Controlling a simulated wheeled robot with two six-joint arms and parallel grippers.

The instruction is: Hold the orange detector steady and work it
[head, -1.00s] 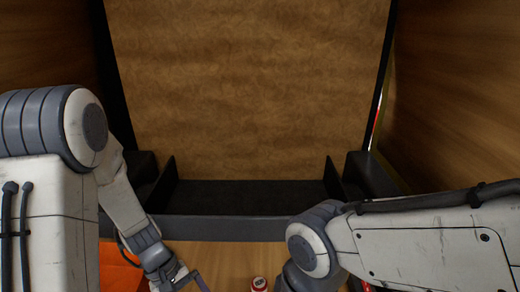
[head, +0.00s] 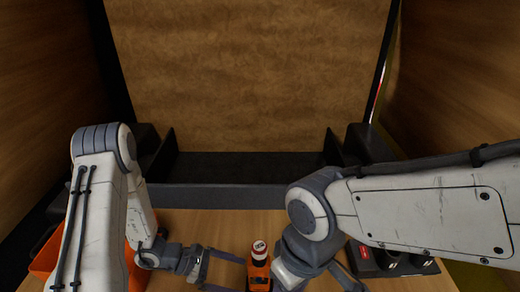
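The orange detector (head: 258,268) stands on the wooden surface at the bottom middle of the head view. It has a round white-and-red top (head: 259,249). My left gripper (head: 237,274) comes from the left with its two fingers spread. Its fingertips are close to the detector's left side; I cannot tell whether they touch it. My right arm's wrist is just right of the detector and hides part of that side. Only part of what looks like my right gripper (head: 345,276) shows at the bottom edge, so its opening is unclear.
An orange bin (head: 48,252) stands at the left, partly behind my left arm. A dark unit with a red part (head: 391,263) sits at the right, partly under my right arm. A black ledge (head: 240,197) and a brown panel (head: 245,80) close off the back.

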